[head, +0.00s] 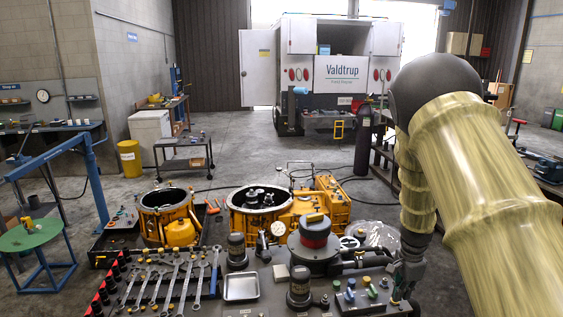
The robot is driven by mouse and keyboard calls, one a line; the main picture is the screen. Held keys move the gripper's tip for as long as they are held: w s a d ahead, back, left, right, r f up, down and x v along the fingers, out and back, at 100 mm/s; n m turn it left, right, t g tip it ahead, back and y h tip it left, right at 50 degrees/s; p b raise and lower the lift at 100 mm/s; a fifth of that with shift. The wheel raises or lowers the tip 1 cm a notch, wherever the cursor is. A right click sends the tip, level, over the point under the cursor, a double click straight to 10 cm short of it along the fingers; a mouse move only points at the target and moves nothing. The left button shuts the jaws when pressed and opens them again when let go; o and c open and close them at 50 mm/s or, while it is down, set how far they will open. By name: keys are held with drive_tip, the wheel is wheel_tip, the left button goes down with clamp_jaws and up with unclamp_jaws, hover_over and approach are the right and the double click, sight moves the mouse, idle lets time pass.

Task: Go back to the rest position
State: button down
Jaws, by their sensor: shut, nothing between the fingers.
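My arm comes in from the right side of the head view, in a pale yellow sleeve, and bends down at a dark elbow. My gripper (398,295) points down at the lower right, over or beside the small panel with coloured knobs (362,296). It is shut and holds nothing. The gap between its fingertips and the panel cannot be judged from here.
Yellow transmission housings (300,210) stand behind. A van (335,70) is at the back. Open floor (250,155) lies between.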

drive_tip(key=s+a+f+n+h+b, duration=0.3)
drive_tip(key=s+f+n, duration=0.5)
drive_tip(key=s+f, duration=1.65)
drive_tip(key=s+a+f+n+y+b, duration=0.1)
drive_tip(key=s+a+f+n, duration=0.1)
drive_tip(key=s, duration=0.4)
drive_tip(key=s+a+f+n+y+b, duration=0.1)
drive_tip(key=s+a+f+n+b, duration=0.1)
drive_tip(key=s+a, duration=0.3)
drive_tip(key=s+a+f+n+y+b, duration=0.1)
drive_tip(key=s+a+f+n, duration=0.2)
drive_tip(key=s, duration=0.5)
drive_tip(key=shift+s+a+f+n+b, duration=0.2)
drive_tip(key=shift+f+n+b, duration=0.25)
drive_tip(key=shift+f, duration=0.4)
